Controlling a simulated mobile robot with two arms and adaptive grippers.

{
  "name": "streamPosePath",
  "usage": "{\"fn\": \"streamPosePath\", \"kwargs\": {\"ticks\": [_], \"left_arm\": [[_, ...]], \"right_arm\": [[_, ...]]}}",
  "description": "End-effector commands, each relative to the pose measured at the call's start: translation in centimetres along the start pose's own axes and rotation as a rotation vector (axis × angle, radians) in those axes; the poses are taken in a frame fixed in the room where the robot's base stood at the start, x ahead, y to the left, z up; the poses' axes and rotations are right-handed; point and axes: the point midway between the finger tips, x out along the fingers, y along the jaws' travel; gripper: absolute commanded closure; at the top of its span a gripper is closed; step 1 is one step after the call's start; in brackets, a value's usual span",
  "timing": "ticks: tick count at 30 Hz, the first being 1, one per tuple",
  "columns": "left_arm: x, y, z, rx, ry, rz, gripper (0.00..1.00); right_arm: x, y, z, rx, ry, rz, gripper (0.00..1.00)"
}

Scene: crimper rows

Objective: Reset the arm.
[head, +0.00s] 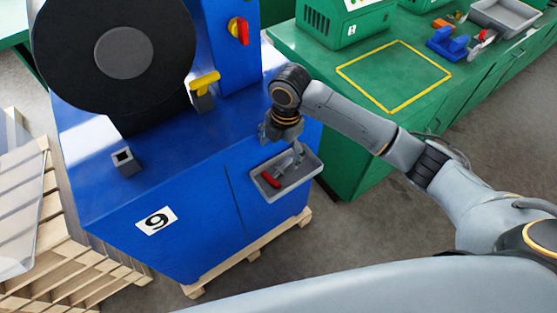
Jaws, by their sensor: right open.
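My right arm reaches in from the right, and its gripper (284,133) points down beside the blue machine's front edge, just above a grey tray (309,171). The gripper is open. Its fingers are small in the view and partly merge with the grey parts below. A tool with a red handle (271,180) lies in the tray, its grey end toward the gripper; I cannot tell whether they touch. My left gripper is not in view.
The blue machine (190,180), marked 9, stands on a wooden pallet (252,256) and carries a black disc (60,55) and yellow handle (204,82). A green bench (345,150) with a yellow-outlined area stands behind my right arm. Bare floor lies right.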

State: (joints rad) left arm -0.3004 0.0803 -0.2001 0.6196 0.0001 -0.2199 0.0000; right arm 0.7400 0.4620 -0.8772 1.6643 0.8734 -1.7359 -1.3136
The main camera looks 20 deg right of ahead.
Motion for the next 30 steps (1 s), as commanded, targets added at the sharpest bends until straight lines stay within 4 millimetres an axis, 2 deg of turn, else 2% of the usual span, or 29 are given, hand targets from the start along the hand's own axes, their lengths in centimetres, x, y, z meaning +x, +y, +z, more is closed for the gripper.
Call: {"fn": "streamPosePath", "kwargs": {"ticks": [3, 8, 13, 17, 20, 24, 27, 30], "left_arm": [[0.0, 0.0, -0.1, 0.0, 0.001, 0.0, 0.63], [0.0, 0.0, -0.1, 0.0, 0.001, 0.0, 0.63], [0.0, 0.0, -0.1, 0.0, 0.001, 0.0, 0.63], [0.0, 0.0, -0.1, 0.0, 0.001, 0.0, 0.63], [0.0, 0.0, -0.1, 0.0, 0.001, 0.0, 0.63], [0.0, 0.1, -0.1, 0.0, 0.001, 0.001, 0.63], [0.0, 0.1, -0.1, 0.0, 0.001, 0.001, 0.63], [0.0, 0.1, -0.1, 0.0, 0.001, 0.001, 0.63]], "right_arm": [[-1.4, 0.0, 0.0, -0.001, -0.001, 0.0, 0.11], [-2.0, -0.1, 0.0, 0.0, 0.0, -0.002, 0.11], [-1.8, -0.2, -0.2, 0.008, 0.004, 0.0, 0.11], [-0.6, -0.8, -2.0, 0.066, 0.028, 0.022, 0.11], [0.9, -1.8, -4.4, 0.185, 0.066, 0.061, 0.11], [2.7, -4.0, -7.8, 0.464, 0.138, 0.133, 0.11], [3.4, -6.0, -9.2, 0.697, 0.179, 0.174, 0.11], [3.8, -8.5, -9.7, 0.949, 0.208, 0.206, 0.11]]}}
